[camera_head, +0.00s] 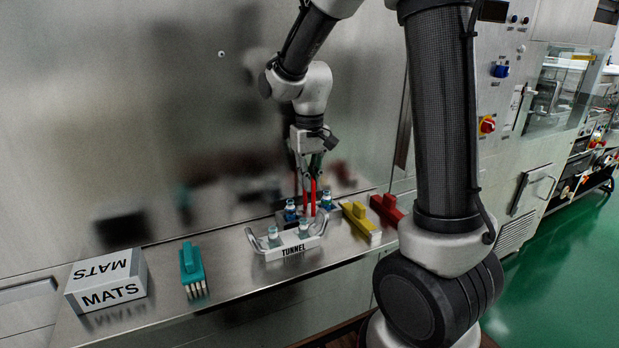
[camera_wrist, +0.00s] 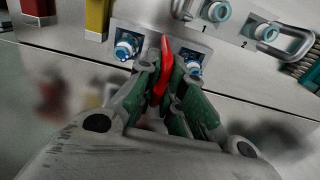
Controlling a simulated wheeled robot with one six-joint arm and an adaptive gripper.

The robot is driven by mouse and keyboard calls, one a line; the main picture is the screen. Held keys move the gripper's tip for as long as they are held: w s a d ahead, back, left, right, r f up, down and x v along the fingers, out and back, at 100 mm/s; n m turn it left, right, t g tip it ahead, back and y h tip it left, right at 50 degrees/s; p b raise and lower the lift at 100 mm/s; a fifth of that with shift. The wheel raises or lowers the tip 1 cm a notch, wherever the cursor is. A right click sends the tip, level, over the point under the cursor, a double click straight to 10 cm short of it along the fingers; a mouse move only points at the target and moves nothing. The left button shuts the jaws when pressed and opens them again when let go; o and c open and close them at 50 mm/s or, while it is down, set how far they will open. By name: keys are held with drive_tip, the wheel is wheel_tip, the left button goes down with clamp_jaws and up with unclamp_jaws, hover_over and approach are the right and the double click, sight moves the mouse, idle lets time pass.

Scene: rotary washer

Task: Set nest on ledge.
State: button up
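The nest is a grey block (camera_wrist: 118,31) with a blue-capped vial at each end and a red upright handle (camera_wrist: 163,65) in the middle. In the head view its vials (camera_head: 290,212) and red handle (camera_head: 313,194) show just behind the white TUNNEL tray (camera_head: 291,251). My gripper (camera_head: 309,180) points down from above. In the wrist view its green-padded fingers (camera_wrist: 163,88) close around the red handle. The steel ledge (camera_head: 232,272) lies below. Whether the nest's underside touches the ledge is hidden.
The TUNNEL tray has two upright handles and two vials. A yellow brush (camera_head: 357,219) and a red brush (camera_head: 386,208) lie to the right. A teal brush (camera_head: 192,265) and a MATS box (camera_head: 107,281) stand to the left. The steel wall (camera_head: 130,120) rises behind.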

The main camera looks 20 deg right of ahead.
drive_tip(key=o, duration=0.5)
drive_tip(key=shift+c, duration=0.2)
